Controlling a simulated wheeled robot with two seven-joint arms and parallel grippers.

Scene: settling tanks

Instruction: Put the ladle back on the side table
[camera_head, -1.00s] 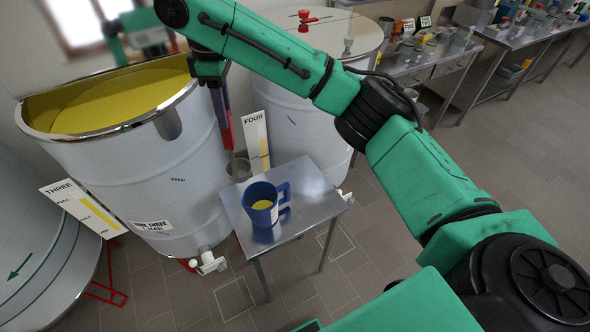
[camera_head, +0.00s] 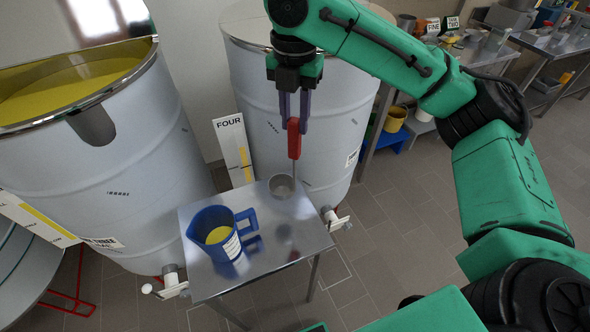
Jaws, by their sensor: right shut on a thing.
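The ladle has a red handle (camera_head: 294,140), a thin rod and a grey metal cup (camera_head: 282,187) at its lower end. My right gripper (camera_head: 294,112) is shut on the top of the handle, and the ladle hangs upright, cup down. The cup shows over the far right part of the metal side table (camera_head: 304,238); I cannot tell whether it touches the top. A blue jug (camera_head: 212,246) with yellow liquid stands on the table, left of the cup and apart from it. My left gripper is not in view.
A large tank (camera_head: 110,165) with yellow liquid stands left of the table, another tank (camera_head: 335,130) behind it. A sign reading FOUR (camera_head: 229,140) stands between them. Taps (camera_head: 335,219) jut out near the table's edges. The table's front right is bare.

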